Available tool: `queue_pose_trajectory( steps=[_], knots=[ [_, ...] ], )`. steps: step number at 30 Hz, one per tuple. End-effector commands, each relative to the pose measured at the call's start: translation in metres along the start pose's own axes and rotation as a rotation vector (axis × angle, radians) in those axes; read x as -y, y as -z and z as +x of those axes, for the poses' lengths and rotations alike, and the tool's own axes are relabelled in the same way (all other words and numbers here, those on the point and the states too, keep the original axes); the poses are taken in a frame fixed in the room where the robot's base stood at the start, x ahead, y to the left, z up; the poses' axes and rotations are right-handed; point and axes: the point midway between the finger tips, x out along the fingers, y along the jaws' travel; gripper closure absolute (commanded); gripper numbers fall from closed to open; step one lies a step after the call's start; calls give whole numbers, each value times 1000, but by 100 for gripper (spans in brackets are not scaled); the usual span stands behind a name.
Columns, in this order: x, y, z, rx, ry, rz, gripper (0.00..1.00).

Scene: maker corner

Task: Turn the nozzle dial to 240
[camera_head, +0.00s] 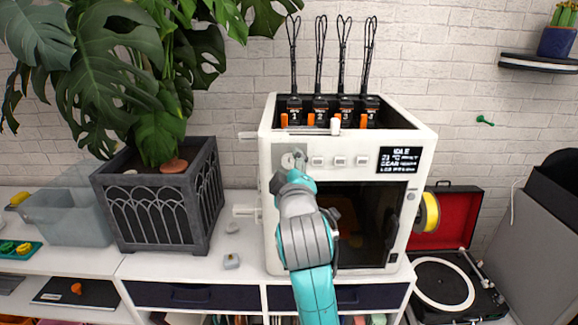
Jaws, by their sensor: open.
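A white 3D printer (425,140) stands on the white cabinet. A pale round dial (288,160) shows at the left end of its front panel, partly covered by my gripper. I cannot read any numbers around it. A small black display (401,160) with white text sits at the panel's right end; its text is too small to read surely. My gripper (296,165) is open, right in front of the dial. I cannot tell whether its fingers touch the dial or are around it.
Several small white controls (340,161) lie in a row right of the dial. A potted plant (160,205) stands left. A red record player (455,220) and yellow spool (428,212) are at the right. Small items lie on the cabinet (190,270).

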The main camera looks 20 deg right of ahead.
Motion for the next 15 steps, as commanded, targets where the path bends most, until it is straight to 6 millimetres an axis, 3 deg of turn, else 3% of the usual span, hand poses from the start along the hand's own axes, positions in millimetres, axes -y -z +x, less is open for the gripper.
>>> queue_pose_trajectory(
  steps=[11, 15],
  knots=[
    [0, 0, 5, 0, -1, 0, 41],
    [0, 0, 5, 0, 0, 0, 76]
  ],
)
